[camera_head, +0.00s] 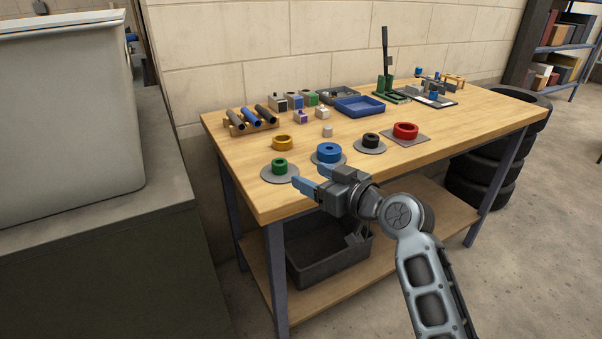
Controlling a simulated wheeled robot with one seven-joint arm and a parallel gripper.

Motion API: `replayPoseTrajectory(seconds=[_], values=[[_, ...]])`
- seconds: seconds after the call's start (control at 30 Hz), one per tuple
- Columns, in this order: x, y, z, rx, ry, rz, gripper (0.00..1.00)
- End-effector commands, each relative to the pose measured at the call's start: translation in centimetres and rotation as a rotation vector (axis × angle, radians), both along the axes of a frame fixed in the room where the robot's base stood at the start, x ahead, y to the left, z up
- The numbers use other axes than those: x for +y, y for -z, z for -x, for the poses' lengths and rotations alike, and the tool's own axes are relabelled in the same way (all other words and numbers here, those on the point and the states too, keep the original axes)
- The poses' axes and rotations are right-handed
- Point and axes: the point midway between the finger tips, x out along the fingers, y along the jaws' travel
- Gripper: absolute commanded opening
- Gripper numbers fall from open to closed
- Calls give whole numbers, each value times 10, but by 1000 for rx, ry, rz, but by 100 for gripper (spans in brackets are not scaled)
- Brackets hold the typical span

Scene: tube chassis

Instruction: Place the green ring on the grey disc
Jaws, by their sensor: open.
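The green ring (279,166) lies flat on a round grey disc (268,175) near the left front of the wooden workbench. Its lower edge seems to rest on the disc, near the disc's middle. My gripper (309,180) is open and empty, with bluish fingers pointing left. It is in front of and to the right of the green ring, apart from it in the picture. Its height above the bench edge is hard to tell. Other grey discs lie under the blue ring (329,151) and the black ring (371,139).
A yellow ring (283,142) lies behind the green one. A red ring (405,130) sits on a square grey plate. Tubes on a wooden rack (250,122), small blocks and a blue tray (360,107) stand farther back. A grey bin (329,250) is on the lower shelf.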

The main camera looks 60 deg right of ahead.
Motion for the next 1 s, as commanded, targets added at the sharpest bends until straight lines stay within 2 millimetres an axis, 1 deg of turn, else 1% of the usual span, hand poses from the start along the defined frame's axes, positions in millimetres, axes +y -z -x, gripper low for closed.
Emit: replayPoseTrajectory(seconds=[0.1,0.37,0.47,0.57,0.67,0.7,0.8,0.87,0.9,0.97,1.0], values=[[3,-1,9,1,0,1,65],[6,0,12,2,-1,-2,65],[20,11,14,14,0,-20,65],[47,30,21,36,6,-47,65],[84,53,37,64,9,-74,65],[99,61,45,75,9,-82,65],[135,76,70,99,2,-90,65],[155,82,86,111,-9,-89,65],[167,85,98,119,-19,-88,65],[185,86,116,126,-39,-81,65],[197,87,128,131,-55,-77,65]])
